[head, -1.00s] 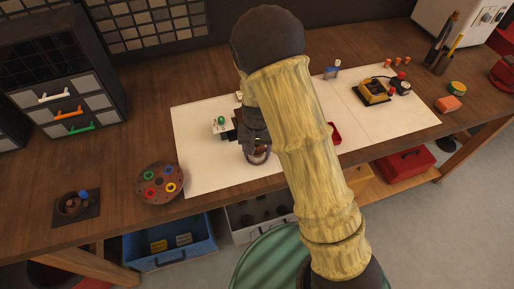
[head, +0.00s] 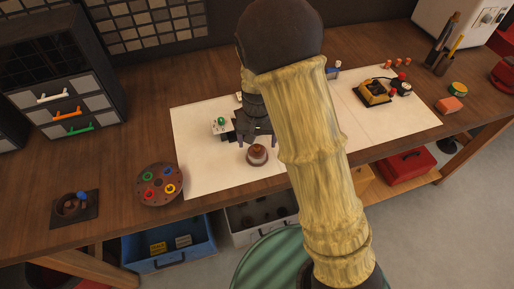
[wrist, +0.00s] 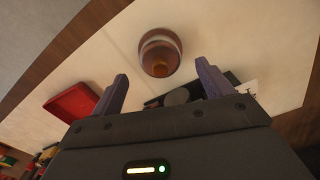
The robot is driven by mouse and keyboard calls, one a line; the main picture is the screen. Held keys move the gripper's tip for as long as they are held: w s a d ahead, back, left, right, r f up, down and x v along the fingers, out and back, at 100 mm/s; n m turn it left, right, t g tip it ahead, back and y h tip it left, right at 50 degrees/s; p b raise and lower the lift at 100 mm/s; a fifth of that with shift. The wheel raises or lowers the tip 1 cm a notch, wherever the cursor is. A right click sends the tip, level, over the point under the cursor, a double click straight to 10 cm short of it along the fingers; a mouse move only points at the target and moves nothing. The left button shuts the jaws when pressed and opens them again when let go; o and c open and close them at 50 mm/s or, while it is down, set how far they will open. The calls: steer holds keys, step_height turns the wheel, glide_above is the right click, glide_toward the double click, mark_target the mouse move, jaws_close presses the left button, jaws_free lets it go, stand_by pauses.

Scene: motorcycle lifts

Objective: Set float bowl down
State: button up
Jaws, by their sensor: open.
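The float bowl (head: 257,155), a small brown, round piece with a pale band, stands on the white mat (head: 205,175) near its front edge. It also shows in the wrist view (wrist: 160,52), just beyond the fingertips. My gripper (head: 256,142) is open and empty, behind the bowl in the head view. In the wrist view its two dark fingers (wrist: 162,72) are spread apart, with the bowl clear of them.
A round tray with coloured rings (head: 160,184) lies at the mat's left edge. A red tray (wrist: 72,103) shows in the wrist view. A yellow device (head: 373,92) stands at right.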

mark_target(257, 146)
step_height(257, 146, up, 7)
steer(key=shift+f+b, duration=0.1)
steer(key=shift+b, duration=0.25)
stand_by(0.5)
steer(key=s+d+r+t, duration=0.2)
steer(key=s+d, duration=1)
steer(key=d, duration=0.1)
steer(key=shift+s+d+r+t, duration=0.15)
steer(key=shift+s+d+t, duration=0.1)
steer(key=shift+t, duration=0.05)
